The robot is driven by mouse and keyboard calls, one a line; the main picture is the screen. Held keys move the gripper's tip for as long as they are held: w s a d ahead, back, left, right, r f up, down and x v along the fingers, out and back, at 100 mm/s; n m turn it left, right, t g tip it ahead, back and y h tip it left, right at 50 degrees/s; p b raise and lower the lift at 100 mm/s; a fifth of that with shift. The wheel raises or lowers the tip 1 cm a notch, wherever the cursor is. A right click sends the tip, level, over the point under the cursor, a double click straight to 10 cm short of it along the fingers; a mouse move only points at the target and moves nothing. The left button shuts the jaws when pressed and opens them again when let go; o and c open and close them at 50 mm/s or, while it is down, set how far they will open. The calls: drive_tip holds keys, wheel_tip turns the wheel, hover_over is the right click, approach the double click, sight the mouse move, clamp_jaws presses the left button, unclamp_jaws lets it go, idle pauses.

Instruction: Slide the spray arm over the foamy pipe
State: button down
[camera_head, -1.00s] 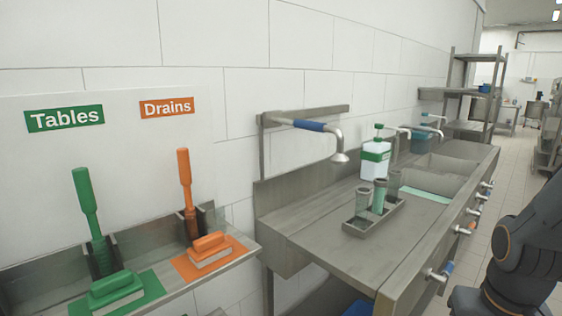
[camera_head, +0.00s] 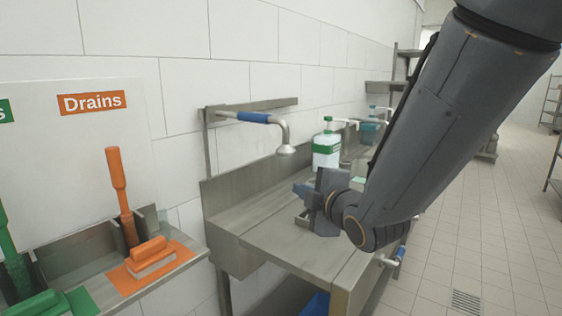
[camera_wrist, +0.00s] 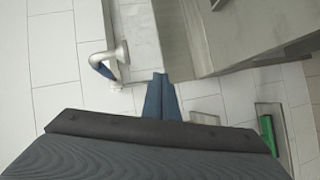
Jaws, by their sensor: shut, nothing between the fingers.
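The spray arm (camera_head: 275,121) is a metal pipe with a blue sleeve and a downturned spray head, fixed to a wall bracket above the sink counter. It also shows at the upper left of the wrist view (camera_wrist: 121,55). My gripper (camera_head: 298,188) is over the counter, below the spray head and apart from it. Its fingers are shut and empty, and show together in the wrist view (camera_wrist: 162,95). The small tray with two upright pipes is hidden behind my gripper in the head view, so the foamy pipe is not visible.
A white-green pump bottle (camera_head: 327,148) stands on the counter (camera_head: 255,213) behind my gripper. An orange brush (camera_head: 118,190) and orange scrubber (camera_head: 150,254) stand on the left shelf. A blue bin (camera_head: 316,303) is below.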

drive_tip(key=a+r+n+t+y, duration=0.1)
drive_tip(key=a+r+n+y, duration=0.15)
drive_tip(key=r+n, duration=0.2)
drive_tip(key=w+a+p, duration=0.2)
drive_tip(key=w+p, duration=0.3)
drive_tip(key=w, duration=0.6)
drive_tip(key=shift+m, duration=0.35)
drive_tip(key=shift+w+a+r, duration=0.1)
drive_tip(key=shift+w, duration=0.05)
